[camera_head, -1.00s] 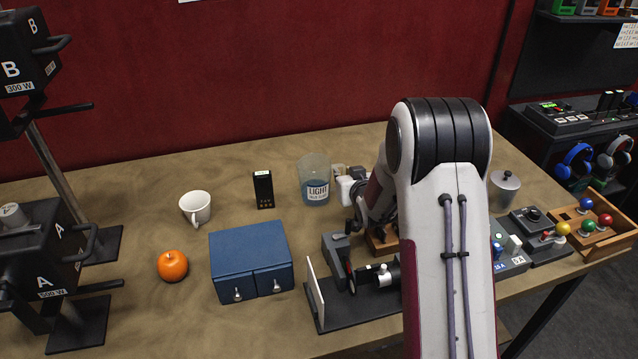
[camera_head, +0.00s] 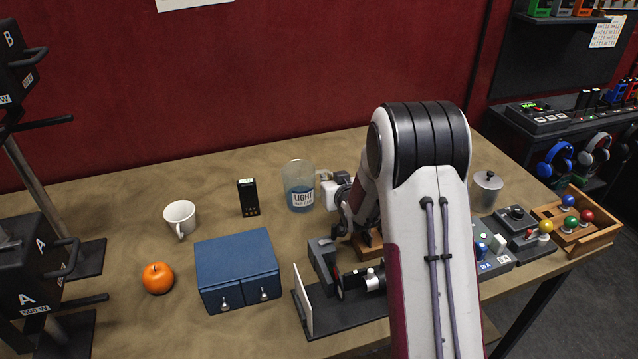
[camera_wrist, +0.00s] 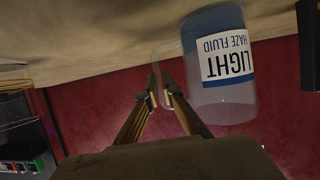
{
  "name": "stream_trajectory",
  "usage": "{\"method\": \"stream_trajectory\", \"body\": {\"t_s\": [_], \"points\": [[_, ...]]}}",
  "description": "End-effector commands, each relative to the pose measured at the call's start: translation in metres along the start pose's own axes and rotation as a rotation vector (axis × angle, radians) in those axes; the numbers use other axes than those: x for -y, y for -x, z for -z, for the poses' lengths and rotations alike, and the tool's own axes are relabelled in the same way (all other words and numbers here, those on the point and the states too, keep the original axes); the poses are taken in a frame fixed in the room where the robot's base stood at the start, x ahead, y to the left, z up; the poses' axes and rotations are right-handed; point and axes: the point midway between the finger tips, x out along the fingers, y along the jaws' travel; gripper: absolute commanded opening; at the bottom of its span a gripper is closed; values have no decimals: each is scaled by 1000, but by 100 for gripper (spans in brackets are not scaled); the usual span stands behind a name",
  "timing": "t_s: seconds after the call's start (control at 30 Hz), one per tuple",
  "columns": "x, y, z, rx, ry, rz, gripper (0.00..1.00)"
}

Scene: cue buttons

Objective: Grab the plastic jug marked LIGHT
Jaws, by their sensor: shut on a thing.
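The clear plastic jug (camera_head: 299,190) holds bluish liquid and has a white label reading LIGHT. It stands upright at the back middle of the table, left of my arm. In the wrist view the jug (camera_wrist: 222,85) appears upside down, its label reading LIGHT HAZE FLUID. My gripper (camera_wrist: 161,98) has its two fingers closed around the jug's handle, beside the body. In the head view my arm partly hides the fingers. The jug appears to rest on the table; any small gap under it cannot be made out.
A black handheld device (camera_head: 248,198) and a white mug (camera_head: 180,218) stand left of the jug. A blue drawer box (camera_head: 238,270), an orange (camera_head: 157,278) and a black stand with a white panel (camera_head: 303,302) are nearer. A metal canister (camera_head: 487,190) is right of my arm.

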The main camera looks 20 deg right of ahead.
Motion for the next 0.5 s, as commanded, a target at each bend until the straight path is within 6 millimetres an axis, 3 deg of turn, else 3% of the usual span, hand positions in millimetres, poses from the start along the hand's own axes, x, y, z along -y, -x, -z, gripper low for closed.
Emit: {"method": "stream_trajectory", "body": {"t_s": [0.5], "points": [[0,4,11,-3,0,0,0]]}}
